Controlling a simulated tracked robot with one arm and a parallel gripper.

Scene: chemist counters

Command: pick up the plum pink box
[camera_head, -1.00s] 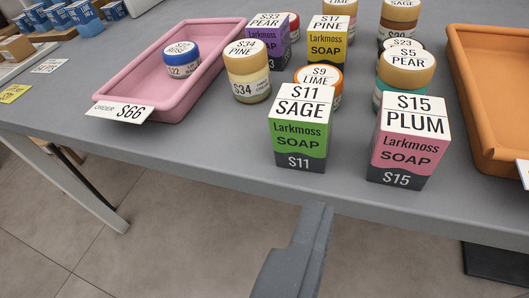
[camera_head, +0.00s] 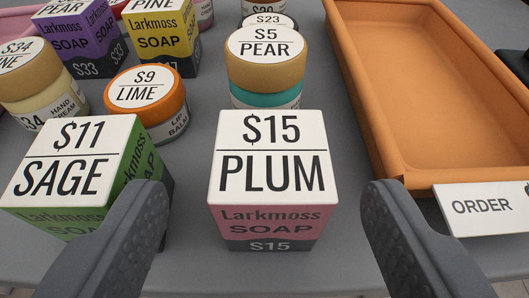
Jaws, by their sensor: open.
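The plum pink box (camera_head: 271,217) stands upright on the grey counter in the middle of the view. Its white top reads "$15 PLUM" and its pink and dark front reads "Larkmoss SOAP". My gripper (camera_head: 262,225) is open, with one grey finger to the left of the box and one to the right. The fingers are nearer the camera than the box, and I see gaps between them and its sides. I cannot tell how far their tips reach alongside it.
A green sage box (camera_head: 70,215) stands close on the left, partly behind my left finger. A $5 pear jar (camera_head: 264,75) stands just behind the plum box. An orange tray (camera_head: 440,80) with an order card (camera_head: 485,208) lies to the right. More jars and boxes stand behind left.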

